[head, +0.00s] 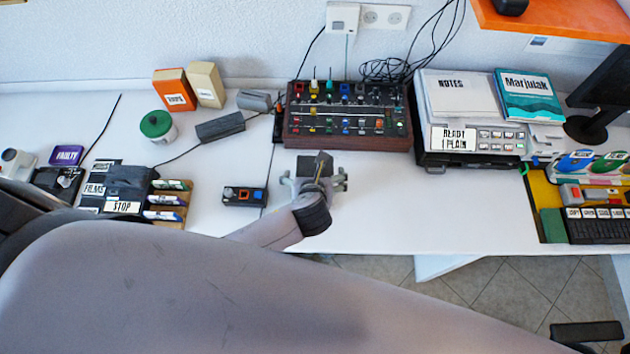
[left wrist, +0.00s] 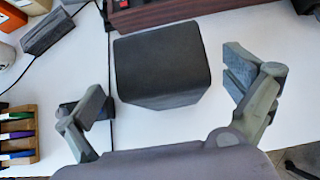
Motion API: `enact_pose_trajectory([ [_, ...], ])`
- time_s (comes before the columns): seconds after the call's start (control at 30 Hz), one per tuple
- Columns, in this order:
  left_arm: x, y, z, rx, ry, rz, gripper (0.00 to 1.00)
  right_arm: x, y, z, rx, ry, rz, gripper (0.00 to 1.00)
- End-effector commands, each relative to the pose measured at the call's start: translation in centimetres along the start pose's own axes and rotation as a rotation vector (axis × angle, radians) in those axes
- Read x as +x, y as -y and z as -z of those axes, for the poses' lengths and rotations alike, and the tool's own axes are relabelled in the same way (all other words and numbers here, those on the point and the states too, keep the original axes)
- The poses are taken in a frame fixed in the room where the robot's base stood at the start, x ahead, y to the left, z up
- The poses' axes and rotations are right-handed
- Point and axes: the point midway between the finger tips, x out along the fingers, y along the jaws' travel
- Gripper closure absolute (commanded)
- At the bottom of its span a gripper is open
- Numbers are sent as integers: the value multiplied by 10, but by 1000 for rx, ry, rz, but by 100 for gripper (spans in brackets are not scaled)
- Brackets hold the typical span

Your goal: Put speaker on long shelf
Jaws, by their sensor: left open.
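The speaker, a dark grey box (left wrist: 160,62), stands on the white desk between the two spread fingers of my left gripper (left wrist: 165,92) in the left wrist view. Gaps show on both sides, so the fingers look apart from it. In the head view my left gripper (head: 317,184) is over the desk near its front edge, and the speaker (head: 306,166) is partly hidden behind it. An orange shelf (head: 560,22), likely the long shelf, is on the wall at the upper right. My right gripper is not in view.
A mixer (head: 345,125) stands just behind the speaker. A small black box (head: 245,196) lies left of my gripper, and a printer-like stack (head: 470,155) stands to the right. A black object (head: 511,5) is on the orange shelf, whose right part looks clear.

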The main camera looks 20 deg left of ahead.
Motion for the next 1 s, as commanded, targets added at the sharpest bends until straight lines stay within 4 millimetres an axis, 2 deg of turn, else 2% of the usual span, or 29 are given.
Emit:
enact_pose_trajectory([
  [0.1,15,2,-2,-1,0,-3,0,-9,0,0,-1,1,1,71],
  [0.3,35,2,-1,0,0,-2,0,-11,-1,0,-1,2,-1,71],
  [0.57,38,2,0,0,0,-1,0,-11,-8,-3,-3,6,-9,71],
  [1.0,38,2,0,0,0,-1,28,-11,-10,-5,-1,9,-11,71],
])
